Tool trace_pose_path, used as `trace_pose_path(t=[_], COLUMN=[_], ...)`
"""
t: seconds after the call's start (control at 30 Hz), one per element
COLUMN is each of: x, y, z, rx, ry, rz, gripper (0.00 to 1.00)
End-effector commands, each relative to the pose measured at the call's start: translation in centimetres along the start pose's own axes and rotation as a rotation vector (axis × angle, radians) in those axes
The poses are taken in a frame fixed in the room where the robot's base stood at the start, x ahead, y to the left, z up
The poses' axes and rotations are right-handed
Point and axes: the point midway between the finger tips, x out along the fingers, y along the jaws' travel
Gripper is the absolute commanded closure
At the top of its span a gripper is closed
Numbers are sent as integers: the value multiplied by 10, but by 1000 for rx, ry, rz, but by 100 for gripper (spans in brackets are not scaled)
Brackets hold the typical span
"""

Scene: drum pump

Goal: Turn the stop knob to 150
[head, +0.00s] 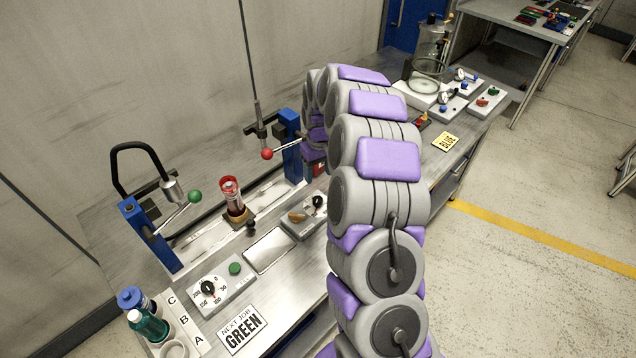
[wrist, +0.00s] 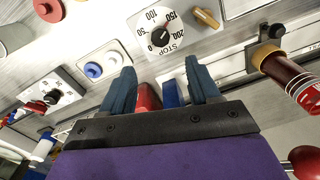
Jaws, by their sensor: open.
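The pointer seems to lean towards the 150 to 200 side; the exact reading is too small to tell. In the head view the stop knob appears to be the black one (head: 317,202) just left of my arm. My gripper (wrist: 160,68) is open, its two blue fingers apart. In the wrist view the knob lies beyond the fingertips, between their lines, not visibly touched. In the head view my arm hides most of the gripper.
A tan handle (wrist: 207,17) sits beside the stop dial. A red-capped vial (wrist: 305,88) and a red ball (wrist: 305,162) are at the right. Another dial (head: 208,288) with a green button (head: 235,268) stands near the front. Blue lever presses (head: 150,235) rise nearby.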

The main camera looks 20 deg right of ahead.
Motion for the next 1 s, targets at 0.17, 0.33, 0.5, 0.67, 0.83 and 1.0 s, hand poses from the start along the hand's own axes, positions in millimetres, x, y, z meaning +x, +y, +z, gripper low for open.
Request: trace_pose_path(t=[0.17, 0.33, 0.5, 0.67, 0.83, 1.0], x=[-34, -51, -56, -55, -55, -58], y=[1, 1, 0, 0, 0, -3], z=[-1, -1, 0, 0, 0, 2], rx=[1, 1, 1, 0, 0, -2], ry=[0, -1, -3, -3, -3, -2], rz=[1, 0, -1, -1, -1, -3], gripper=[39, 39, 39, 39, 39, 39])
